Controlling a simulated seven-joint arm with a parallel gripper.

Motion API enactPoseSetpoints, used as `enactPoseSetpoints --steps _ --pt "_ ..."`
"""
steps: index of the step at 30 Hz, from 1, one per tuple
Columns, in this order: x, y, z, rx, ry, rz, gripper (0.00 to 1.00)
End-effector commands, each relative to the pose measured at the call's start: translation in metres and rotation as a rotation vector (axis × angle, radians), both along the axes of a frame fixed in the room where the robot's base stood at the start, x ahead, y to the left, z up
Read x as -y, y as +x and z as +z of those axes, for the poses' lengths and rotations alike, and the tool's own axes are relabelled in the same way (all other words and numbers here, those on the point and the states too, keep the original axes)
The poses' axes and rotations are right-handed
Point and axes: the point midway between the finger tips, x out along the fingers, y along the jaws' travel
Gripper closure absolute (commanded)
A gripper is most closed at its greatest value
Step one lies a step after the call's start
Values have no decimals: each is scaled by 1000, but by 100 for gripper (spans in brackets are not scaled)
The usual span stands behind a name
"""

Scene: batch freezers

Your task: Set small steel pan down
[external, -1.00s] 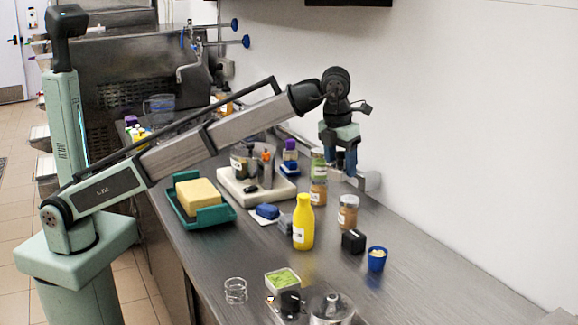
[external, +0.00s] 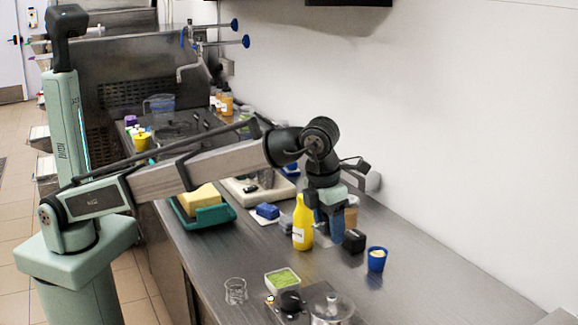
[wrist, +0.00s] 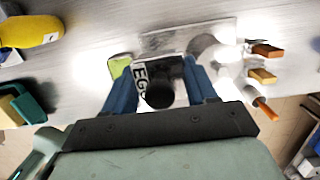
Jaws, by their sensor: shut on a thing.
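My gripper (external: 330,233) is above the counter, in front of the spice jar and to the right of the yellow bottle (external: 302,222). A black round thing and a lettered surface show between the fingers. A steel pot with a knobbed lid (external: 332,310) stands at the front edge of the picture.
A black box (external: 354,241) and a blue cup (external: 376,259) are just right of my gripper. A green-filled container (external: 283,281) and a glass (external: 235,291) stand nearer. A green tray (external: 210,218) holds a yellow sponge. The counter (external: 440,285) at right is clear.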

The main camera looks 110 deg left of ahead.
Motion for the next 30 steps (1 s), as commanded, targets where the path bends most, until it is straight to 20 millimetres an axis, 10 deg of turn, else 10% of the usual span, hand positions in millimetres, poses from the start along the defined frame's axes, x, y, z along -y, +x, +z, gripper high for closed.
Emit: enactPoseSetpoints --steps 30 --pt "0 -1 -123 0 0 0 85"
